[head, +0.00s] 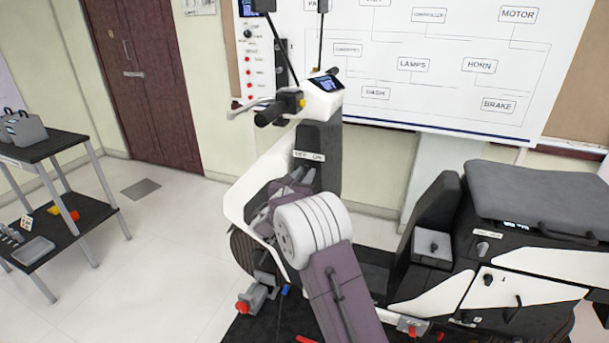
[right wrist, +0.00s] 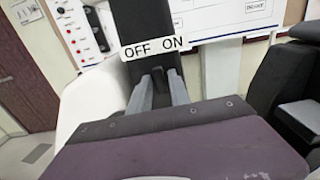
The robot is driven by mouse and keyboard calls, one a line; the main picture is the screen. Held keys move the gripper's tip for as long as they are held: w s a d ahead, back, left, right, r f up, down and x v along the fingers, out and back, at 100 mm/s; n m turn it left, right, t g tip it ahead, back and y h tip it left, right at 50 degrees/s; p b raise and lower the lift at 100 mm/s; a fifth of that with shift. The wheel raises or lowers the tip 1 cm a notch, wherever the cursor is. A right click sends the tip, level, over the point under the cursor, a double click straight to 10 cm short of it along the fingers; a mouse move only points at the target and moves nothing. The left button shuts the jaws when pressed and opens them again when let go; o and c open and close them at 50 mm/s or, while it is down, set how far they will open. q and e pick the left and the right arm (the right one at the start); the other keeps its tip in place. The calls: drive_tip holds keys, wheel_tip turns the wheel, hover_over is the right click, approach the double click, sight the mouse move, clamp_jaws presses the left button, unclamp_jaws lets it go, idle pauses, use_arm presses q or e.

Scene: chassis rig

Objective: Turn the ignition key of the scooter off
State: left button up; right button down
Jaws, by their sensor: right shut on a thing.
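The scooter (head: 257,190) has white panels and a dark front column. A white label reading OFF on the left and ON on the right (head: 309,155) is on that column; it also shows in the right wrist view (right wrist: 153,47). My right gripper (head: 305,171) reaches the column just below the label. In the right wrist view its two grey fingers (right wrist: 158,74) point at the column, close together. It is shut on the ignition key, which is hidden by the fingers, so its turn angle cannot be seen. My left gripper is not in view.
The handlebar with dash screen (head: 325,84) is above the column. The seat (head: 532,190) and a grey box with a small knob (head: 432,247) are to the right. A two-shelf cart (head: 45,148) stands at the left, with clear floor between. A wiring board (head: 430,60) is behind.

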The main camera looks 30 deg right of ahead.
drive_tip(key=c, duration=1.4)
unclamp_jaws()
drive_tip(key=shift+c, duration=0.2)
drive_tip(key=v, duration=0.9)
drive_tip(key=shift+b, duration=0.3)
